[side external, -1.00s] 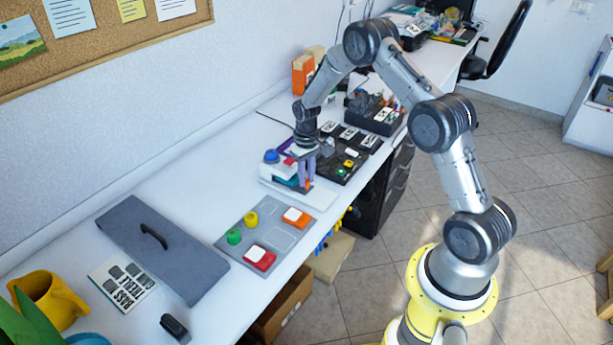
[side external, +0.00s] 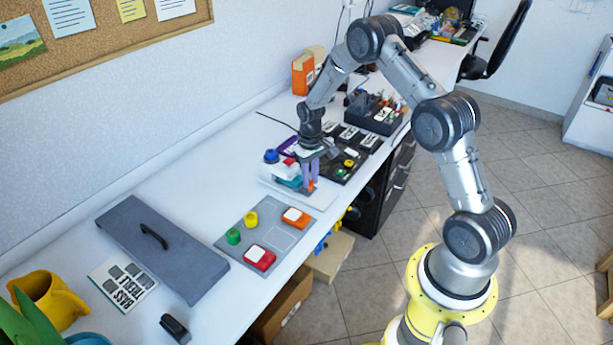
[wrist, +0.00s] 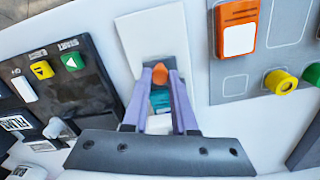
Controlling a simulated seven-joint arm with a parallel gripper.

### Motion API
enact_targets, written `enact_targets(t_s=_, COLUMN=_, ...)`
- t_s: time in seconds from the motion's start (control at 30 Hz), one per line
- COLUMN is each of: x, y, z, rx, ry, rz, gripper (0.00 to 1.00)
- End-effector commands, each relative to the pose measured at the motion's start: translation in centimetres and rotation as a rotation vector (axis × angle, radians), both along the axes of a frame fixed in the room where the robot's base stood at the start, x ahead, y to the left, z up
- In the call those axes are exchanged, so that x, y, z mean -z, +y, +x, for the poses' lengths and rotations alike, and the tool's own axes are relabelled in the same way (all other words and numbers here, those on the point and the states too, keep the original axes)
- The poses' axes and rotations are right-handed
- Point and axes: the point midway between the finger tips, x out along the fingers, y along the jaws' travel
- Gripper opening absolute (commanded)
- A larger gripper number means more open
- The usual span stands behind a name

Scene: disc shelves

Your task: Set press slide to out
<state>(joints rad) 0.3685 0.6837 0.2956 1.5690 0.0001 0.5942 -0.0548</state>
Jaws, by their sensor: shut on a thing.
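The press (side external: 282,170) stands on a white base plate (side external: 320,200) on the bench, with a blue knob on top. Its teal slide (side external: 290,182) sticks out toward the bench's front edge and ends in an orange knob (side external: 312,186). My gripper (side external: 311,184) points down with its purple fingers shut on the orange knob. In the wrist view, the orange knob (wrist: 160,73) sits between the fingertips of my gripper (wrist: 160,76). The teal slide (wrist: 160,98) shows between the fingers. My gripper hides part of the press.
A black panel (wrist: 75,90) with yellow and green buttons lies on one side of the press. A grey panel (side external: 250,215) with red, orange, green and yellow parts lies on the other. A grey slab with a handle (side external: 190,255) lies further along.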

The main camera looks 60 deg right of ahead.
Motion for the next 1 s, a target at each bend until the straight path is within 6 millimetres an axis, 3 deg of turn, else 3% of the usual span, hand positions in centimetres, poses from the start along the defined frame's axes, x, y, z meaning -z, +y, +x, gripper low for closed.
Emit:
enact_targets(t_s=0.3, x=-0.2, y=-0.1, z=-5.8, rx=0.002, ry=-0.002, rz=-0.001, gripper=0.00)
enact_targets(t_s=0.7, x=-0.1, y=-0.1, z=-6.7, rx=0.000, ry=0.003, rz=0.000, gripper=0.00)
enact_targets(t_s=0.73, x=-0.1, y=-0.1, z=-6.7, rx=0.000, ry=0.004, rz=0.000, gripper=0.31)
enact_targets(t_s=0.8, x=-0.1, y=-0.1, z=-6.7, rx=0.000, ry=0.003, rz=0.000, gripper=0.44)
enact_targets(t_s=0.87, x=-0.1, y=-0.1, z=-6.7, rx=0.000, ry=0.002, rz=0.000, gripper=0.55)
enact_targets(t_s=1.0, x=-0.1, y=0.0, z=-6.6, rx=0.000, ry=0.001, rz=0.000, gripper=0.56)
